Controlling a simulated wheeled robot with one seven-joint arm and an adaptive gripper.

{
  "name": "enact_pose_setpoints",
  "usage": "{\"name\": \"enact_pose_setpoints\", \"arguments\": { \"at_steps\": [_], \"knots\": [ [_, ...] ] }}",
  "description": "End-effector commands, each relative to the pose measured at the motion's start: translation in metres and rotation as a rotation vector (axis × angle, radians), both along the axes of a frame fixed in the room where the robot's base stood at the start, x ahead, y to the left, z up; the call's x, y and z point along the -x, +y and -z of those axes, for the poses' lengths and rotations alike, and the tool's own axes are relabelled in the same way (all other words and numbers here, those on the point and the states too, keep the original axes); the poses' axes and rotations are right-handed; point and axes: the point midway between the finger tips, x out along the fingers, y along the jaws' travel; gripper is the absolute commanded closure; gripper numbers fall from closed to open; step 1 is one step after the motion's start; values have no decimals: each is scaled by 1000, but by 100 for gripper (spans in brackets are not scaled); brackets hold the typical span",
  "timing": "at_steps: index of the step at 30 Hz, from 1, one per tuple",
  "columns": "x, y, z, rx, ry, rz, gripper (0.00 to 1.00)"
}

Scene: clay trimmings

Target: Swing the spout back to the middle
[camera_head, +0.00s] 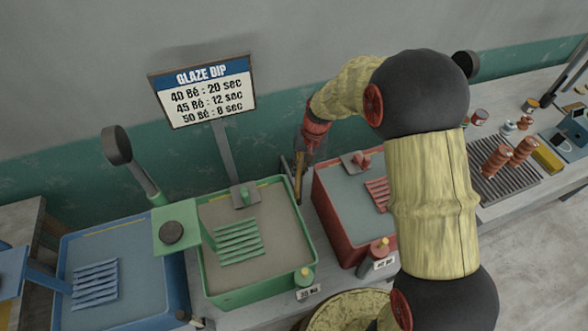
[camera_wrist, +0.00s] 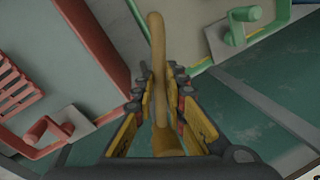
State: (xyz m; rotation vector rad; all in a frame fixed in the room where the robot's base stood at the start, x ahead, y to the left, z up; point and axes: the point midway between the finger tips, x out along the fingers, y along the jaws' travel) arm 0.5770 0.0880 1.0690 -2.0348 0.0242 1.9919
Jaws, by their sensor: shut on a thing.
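A long tan bar with a rounded end (camera_wrist: 157,50), which I take to be the spout, runs between the fingers of my gripper (camera_wrist: 159,88) in the wrist view. My gripper is shut on it. In the head view the bar (camera_head: 298,181) shows as a thin tan strip in the gap between the green tub (camera_head: 262,293) and the red tub (camera_head: 337,238). My gripper there is small and partly dark, so its fingertips are hard to make out. The bar's far mount is hidden behind my gripper.
The green tub's handled plate (camera_wrist: 237,37) and the red tub's handled plate (camera_wrist: 62,131) lie close on either side. A glaze dip sign (camera_head: 203,92) stands behind the green tub. A blue tub (camera_head: 70,247) is at left. A loaded rack (camera_head: 500,185) is at right.

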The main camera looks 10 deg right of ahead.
Motion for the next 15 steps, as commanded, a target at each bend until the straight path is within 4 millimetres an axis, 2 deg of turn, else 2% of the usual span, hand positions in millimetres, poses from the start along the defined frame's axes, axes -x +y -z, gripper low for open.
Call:
{"name": "enact_pose_setpoints", "arguments": {
  "at_steps": [6, 15],
  "knots": [
    [0, -18, 1, 0, -3, -172, 100],
    [-1, -35, 0, 0, -2, -346, 100]
  ]
}}
